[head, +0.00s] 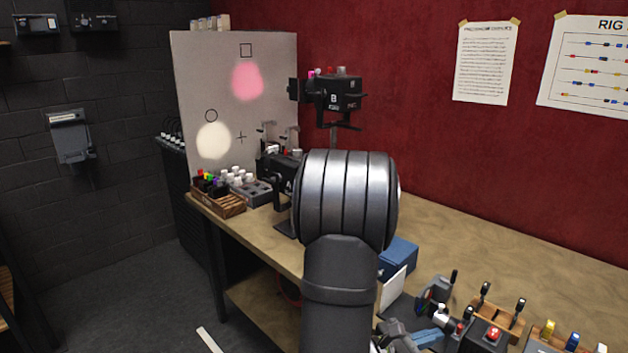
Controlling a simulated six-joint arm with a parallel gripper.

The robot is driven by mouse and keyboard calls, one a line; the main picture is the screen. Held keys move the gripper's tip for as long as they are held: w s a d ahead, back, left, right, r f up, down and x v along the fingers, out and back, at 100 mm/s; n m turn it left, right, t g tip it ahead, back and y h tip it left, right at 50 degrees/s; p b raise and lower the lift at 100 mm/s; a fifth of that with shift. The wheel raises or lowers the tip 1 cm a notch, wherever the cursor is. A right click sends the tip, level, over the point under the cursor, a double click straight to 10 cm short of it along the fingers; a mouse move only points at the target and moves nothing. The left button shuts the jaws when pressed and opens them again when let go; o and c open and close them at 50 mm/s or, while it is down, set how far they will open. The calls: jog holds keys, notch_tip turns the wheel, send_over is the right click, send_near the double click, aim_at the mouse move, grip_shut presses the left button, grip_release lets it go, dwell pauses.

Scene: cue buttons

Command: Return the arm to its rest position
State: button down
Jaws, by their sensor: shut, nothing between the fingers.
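My arm (347,200) rises from the bottom middle of the head view, with a large ribbed grey joint in front of the bench. The joint hides part of the bench behind it. I cannot make out my gripper or its fingertips.
A blue box (399,258), levers and a red button (494,333) are near the front.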

jog(key=shift+x, duration=1.95)
jog(key=c, duration=2.1)
grip_release()
jog(key=shift+w, duration=0.1)
